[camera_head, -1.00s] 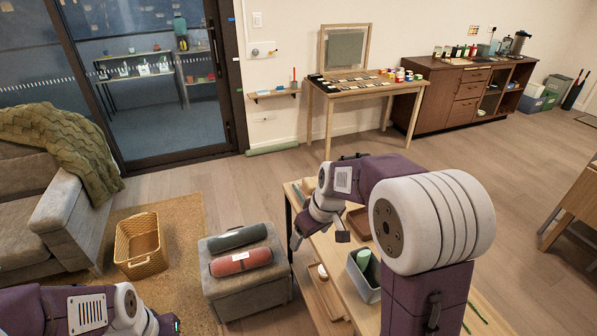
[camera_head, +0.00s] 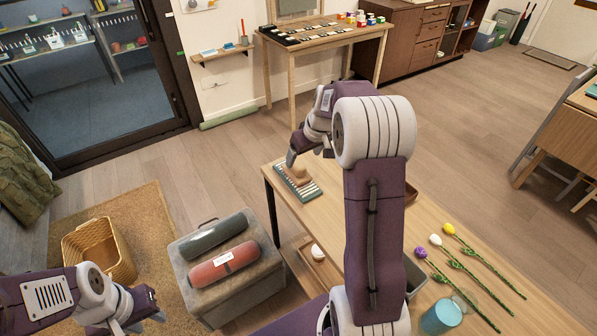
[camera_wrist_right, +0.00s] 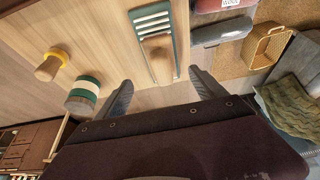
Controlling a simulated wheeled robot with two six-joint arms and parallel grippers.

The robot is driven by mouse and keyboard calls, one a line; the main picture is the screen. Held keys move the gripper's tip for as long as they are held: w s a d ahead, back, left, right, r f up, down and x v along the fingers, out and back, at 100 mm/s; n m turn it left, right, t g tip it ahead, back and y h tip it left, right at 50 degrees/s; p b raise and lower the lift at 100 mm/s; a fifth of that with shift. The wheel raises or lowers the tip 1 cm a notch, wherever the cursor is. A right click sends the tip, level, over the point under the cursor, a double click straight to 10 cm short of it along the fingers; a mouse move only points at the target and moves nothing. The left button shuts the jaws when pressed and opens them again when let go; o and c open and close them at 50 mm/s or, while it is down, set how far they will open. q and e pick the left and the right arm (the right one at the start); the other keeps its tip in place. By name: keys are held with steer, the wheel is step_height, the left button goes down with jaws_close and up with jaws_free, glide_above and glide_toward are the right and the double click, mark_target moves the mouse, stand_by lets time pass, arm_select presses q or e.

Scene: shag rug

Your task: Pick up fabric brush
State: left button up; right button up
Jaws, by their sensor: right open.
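A green-and-white striped piece (camera_head: 312,192) with a tan wooden part (camera_head: 300,173) on it lies at the far left end of the wooden table; it looks like the fabric brush, though I cannot be certain. In the right wrist view its white bars (camera_wrist_right: 153,22) and rounded wooden part (camera_wrist_right: 158,58) lie just beyond the fingertips. My right gripper (camera_head: 308,158) is above that table end, open and empty, its fingers (camera_wrist_right: 160,78) apart on either side of the wooden part's line. My left gripper (camera_head: 142,308) is at the lower left, away from the table; its jaw opening is unclear.
Three artificial flowers (camera_head: 465,262) and a blue-green cup (camera_head: 441,316) are on the table's right side. A grey ottoman (camera_head: 238,297) bears two rolls, left of the table. A wicker basket (camera_head: 100,250) stands on the rug. A striped cylinder (camera_wrist_right: 83,95) shows beside my right gripper.

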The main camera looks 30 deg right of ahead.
mark_target(302, 163)
steer(key=f, duration=0.1)
steer(key=d+f, duration=0.1)
steer(key=f, duration=0.1)
steer(key=shift+w+d+f, duration=0.2)
steer(key=shift+w+f, duration=0.15)
steer(key=x, duration=0.5)
steer(key=shift+w+a+f+b, duration=0.15)
steer(key=shift+w+a+b, duration=0.05)
steer(key=shift+w+b, duration=0.2)
steer(key=shift+w, duration=0.1)
steer(key=c, duration=1.5)
